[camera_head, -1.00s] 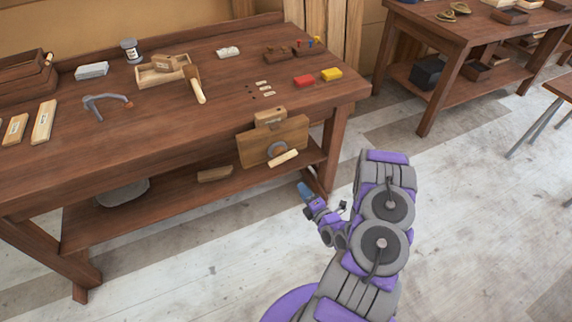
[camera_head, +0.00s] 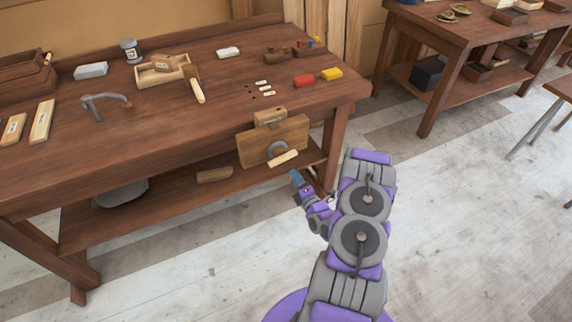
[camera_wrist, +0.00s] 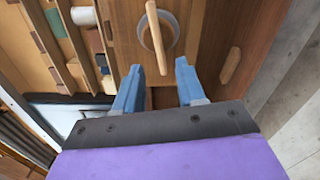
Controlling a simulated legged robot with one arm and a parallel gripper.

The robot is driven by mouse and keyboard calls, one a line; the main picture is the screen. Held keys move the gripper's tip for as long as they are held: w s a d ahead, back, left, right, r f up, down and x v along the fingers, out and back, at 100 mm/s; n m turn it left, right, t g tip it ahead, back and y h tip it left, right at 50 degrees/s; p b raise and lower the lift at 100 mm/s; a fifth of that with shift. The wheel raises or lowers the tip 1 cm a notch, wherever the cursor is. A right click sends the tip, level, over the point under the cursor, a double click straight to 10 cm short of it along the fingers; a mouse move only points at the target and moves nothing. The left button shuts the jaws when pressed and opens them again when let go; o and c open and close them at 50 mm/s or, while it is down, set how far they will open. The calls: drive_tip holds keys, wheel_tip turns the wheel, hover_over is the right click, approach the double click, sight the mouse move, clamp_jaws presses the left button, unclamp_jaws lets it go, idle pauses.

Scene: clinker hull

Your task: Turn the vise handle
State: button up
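The vise (camera_head: 249,148) is a brown wooden jaw on the bench's front, near its right end. Its handle (camera_head: 284,158) is a pale wooden bar across a grey round screw hub (camera_head: 277,148). My gripper (camera_head: 296,176) is just below and right of the handle. In the wrist view my gripper (camera_wrist: 160,66) has its two blue fingers apart, with nothing gripped. The handle (camera_wrist: 157,36) crosses the grey hub (camera_wrist: 171,30), and its lower end shows between the fingertips. I cannot tell how much depth separates them.
The bench leg (camera_head: 330,150) and lower shelf (camera_head: 160,208) are near my gripper. The floor to the right (camera_head: 460,210) is clear.

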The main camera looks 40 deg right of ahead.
sight(281, 156)
drive_tip(key=b+x, duration=0.2)
drive_tip(key=x, duration=0.7)
drive_tip(key=shift+d, duration=0.1)
drive_tip(key=shift+c, duration=0.4)
clamp_jaws()
